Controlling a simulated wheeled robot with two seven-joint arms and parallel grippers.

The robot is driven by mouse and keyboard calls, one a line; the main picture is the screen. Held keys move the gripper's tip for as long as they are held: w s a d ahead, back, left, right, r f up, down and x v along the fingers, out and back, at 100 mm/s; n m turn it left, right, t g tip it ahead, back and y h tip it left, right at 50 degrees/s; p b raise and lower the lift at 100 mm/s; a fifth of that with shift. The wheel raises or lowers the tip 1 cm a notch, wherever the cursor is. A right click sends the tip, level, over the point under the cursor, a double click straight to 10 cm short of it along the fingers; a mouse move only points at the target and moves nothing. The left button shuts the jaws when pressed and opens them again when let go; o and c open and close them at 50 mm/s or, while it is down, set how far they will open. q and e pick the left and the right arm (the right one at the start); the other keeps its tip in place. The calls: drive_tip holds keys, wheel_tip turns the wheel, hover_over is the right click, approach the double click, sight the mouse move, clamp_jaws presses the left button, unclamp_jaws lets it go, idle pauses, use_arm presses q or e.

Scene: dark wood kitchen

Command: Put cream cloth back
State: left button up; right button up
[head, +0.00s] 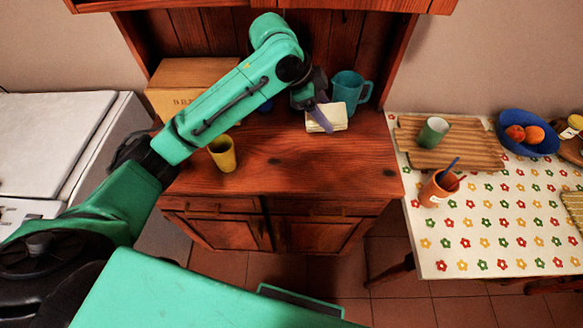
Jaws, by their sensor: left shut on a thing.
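The cream cloth (333,117) is a small folded, pale square on the dark wood cabinet top (290,173), in front of the teal jug. My left gripper (319,117) reaches over from the left and is shut on the cloth at its left side. The fingertips cover part of the cloth. The cloth looks low, at or just above the wood; I cannot tell whether it touches. My right gripper is not in view.
A teal jug (347,90) stands close behind the cloth. A yellow cup (222,154) and a wooden bread box (187,75) are at the left. At right, a flowered table (480,225) holds a cutting board, cups and a blue fruit bowl (526,133). The cabinet's front right is clear.

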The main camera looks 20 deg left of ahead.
use_arm(q)
wheel_tip(320, 180, up, 3)
drive_tip(key=g+y, duration=0.1)
drive_tip(key=g, duration=0.1)
hover_over(296, 168)
drive_tip(key=a, duration=0.1)
drive_tip(key=f+p, duration=0.1)
drive_tip(key=f, duration=0.8)
drive_tip(key=f+p, duration=0.1)
drive_tip(key=f, duration=0.9)
drive_tip(key=shift+s+a+f, duration=0.15)
drive_tip(key=shift+a+f, duration=0.05)
drive_tip(key=shift+f, duration=0.1)
drive_tip(key=o, duration=0.8)
drive_tip(key=shift+o, duration=1.4)
drive_tip(key=b+v, duration=0.2)
drive_tip(key=v, duration=1)
